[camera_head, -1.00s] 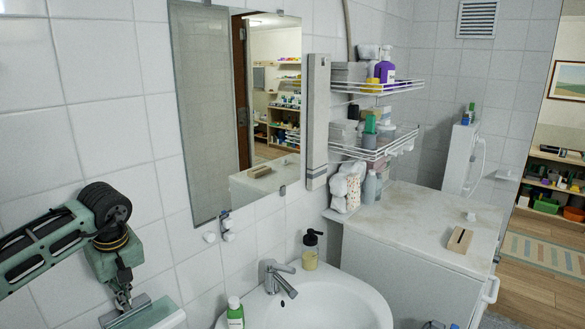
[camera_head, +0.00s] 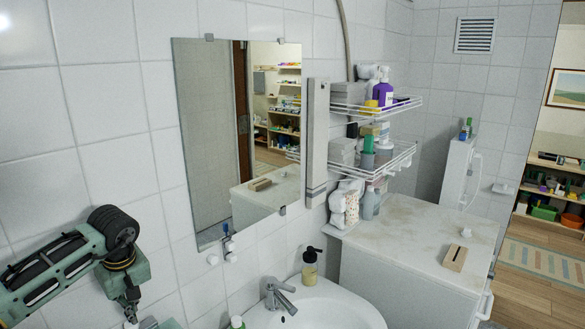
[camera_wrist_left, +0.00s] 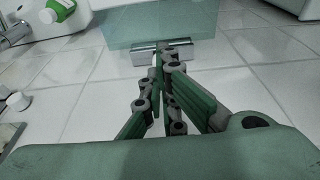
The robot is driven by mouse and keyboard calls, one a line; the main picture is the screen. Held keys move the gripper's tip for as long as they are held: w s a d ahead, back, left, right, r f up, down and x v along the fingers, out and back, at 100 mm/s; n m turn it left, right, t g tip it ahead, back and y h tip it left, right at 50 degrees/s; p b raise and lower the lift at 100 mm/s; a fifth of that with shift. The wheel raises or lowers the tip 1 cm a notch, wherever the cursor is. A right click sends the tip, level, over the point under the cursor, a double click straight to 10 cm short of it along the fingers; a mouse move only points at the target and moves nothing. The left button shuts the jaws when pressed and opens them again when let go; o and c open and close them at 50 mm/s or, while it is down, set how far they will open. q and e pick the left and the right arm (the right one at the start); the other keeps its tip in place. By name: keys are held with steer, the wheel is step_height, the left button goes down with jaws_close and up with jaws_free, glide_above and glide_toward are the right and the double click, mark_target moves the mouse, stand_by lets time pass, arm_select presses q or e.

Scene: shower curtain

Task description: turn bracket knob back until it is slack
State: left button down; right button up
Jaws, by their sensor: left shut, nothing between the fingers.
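A metal bracket (camera_wrist_left: 195,46) on the tiled wall holds a greenish glass shelf (camera_wrist_left: 125,27) in the left wrist view. I cannot make out a separate knob on the bracket; my fingers cover its middle. My left gripper (camera_wrist_left: 163,62) is shut, with its fingertips at the bracket's face; whether they touch it I cannot tell. In the head view the left gripper (camera_head: 130,312) is low at the left, and the bracket is mostly cut off by the bottom edge. My right gripper is not in view.
White round wall pieces (camera_head: 231,257) sit under the mirror (camera_head: 215,140). The washbasin (camera_head: 320,310) with its faucet (camera_head: 275,293), a soap dispenser (camera_head: 310,268) and a green bottle (camera_wrist_left: 60,9) are near the shelf. A cabinet (camera_head: 410,225) stands farther right.

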mark_target(136, 327)
arm_select(q)
step_height(136, 327, down, 7)
steer(key=b, duration=0.4)
steer(key=shift+f, duration=0.1)
stand_by(0.6)
steer(key=shift+w+a+b, duration=0.15)
steer(key=shift+a+b, duration=0.25)
stand_by(0.4)
steer(key=shift+a, duration=0.15)
